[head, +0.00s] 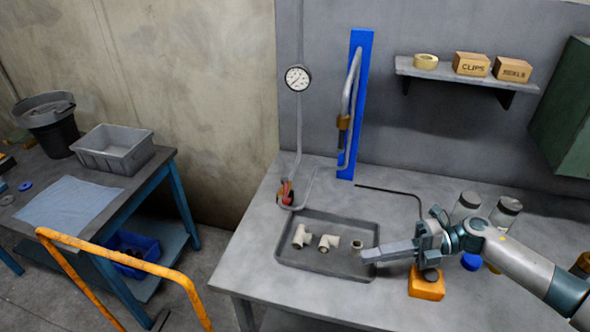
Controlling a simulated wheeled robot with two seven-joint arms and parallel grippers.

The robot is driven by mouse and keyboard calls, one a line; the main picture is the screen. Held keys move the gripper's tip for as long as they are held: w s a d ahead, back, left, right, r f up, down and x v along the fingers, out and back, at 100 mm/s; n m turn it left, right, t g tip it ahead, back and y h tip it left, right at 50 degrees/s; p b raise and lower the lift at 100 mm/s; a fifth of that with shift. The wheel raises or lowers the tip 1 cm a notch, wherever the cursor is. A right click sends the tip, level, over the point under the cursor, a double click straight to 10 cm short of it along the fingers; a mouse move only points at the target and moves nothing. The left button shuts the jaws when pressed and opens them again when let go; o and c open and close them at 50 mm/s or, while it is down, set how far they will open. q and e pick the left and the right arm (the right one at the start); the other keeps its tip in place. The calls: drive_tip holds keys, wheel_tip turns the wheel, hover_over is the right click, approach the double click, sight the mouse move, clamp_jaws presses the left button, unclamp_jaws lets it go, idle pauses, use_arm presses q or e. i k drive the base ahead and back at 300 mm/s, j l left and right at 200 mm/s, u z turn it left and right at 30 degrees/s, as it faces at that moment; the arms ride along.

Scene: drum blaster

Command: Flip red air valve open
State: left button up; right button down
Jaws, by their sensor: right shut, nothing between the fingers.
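The red air valve (286,192) is small in the head view, low on the grey pipe at the back left of the grey workbench (235,261). The pipe runs up from it to a round gauge (298,78) on the wall. The valve handle's exact angle is too small to tell. My right gripper (366,256) comes in from the right, shut and empty, with its fingers pointing left over the right side of the grey tray (290,265). It is well apart from the valve, to the right and nearer the front. My left gripper is not in view.
Pale pipe fittings (302,236) lie in the tray between my gripper and the valve. A blue wall bracket (360,60) with a hanging hose stands behind. An orange block (427,285) and jars (507,212) are at right. An orange rail (120,256) stands at front left.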

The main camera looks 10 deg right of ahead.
sight(285, 181)
drive_tip(key=i, duration=0.85)
